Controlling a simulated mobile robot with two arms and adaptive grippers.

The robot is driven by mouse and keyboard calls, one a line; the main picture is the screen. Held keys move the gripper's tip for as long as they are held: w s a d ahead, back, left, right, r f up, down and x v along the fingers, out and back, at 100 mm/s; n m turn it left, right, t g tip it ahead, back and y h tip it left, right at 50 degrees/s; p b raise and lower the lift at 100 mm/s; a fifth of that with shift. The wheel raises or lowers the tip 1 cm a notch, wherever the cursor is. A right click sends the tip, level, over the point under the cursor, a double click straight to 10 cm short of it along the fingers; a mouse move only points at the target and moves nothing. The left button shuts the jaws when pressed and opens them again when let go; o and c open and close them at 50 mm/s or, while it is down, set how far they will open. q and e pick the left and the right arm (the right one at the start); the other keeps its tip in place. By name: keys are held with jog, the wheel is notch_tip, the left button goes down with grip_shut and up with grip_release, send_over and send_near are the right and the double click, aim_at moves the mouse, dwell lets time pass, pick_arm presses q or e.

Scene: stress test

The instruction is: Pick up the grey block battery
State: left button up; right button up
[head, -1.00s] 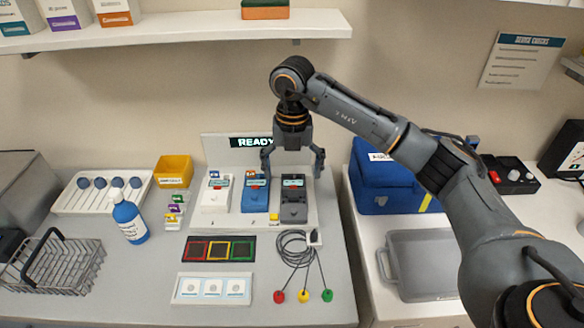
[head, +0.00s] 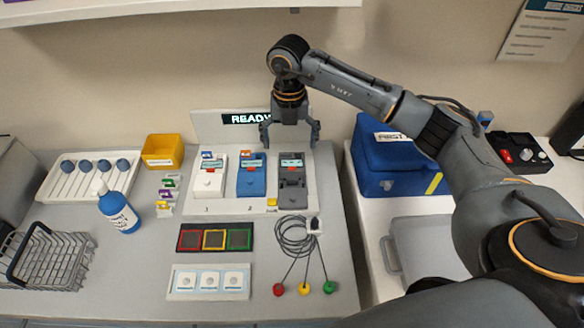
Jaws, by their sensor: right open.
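The grey block (head: 292,187), dark grey with a small lit label near its top, sits at the right of a row of three devices in a white stand (head: 225,207). I take it to be the grey block battery. A blue one (head: 251,178) and a white one (head: 208,184) sit to its left. My right gripper (head: 291,143) is open and empty, pointing down. Its fingertips appear just above the grey block's upper end in the picture, apart from it. The exact height gap is hard to tell. My left gripper is not in view.
In front lie a coiled cable (head: 292,240) with coloured plugs and a tricolour panel (head: 215,238). A blue bag (head: 390,180) stands at right. A blue bottle (head: 120,212) and wire basket (head: 50,258) are at left.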

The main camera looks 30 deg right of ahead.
aim_at(292, 167)
notch_tip(292, 167, down, 3)
jog(key=shift+w+r, duration=0.1)
jog(key=f+p, duration=0.1)
jog(key=f, duration=0.1)
jog(key=s+f+p, duration=0.1)
jog(key=f, duration=0.1)
jog(key=shift+d, duration=0.15)
jog(key=shift+f, duration=0.7)
jog(key=shift+r, duration=0.1)
jog(key=c, duration=1.3)
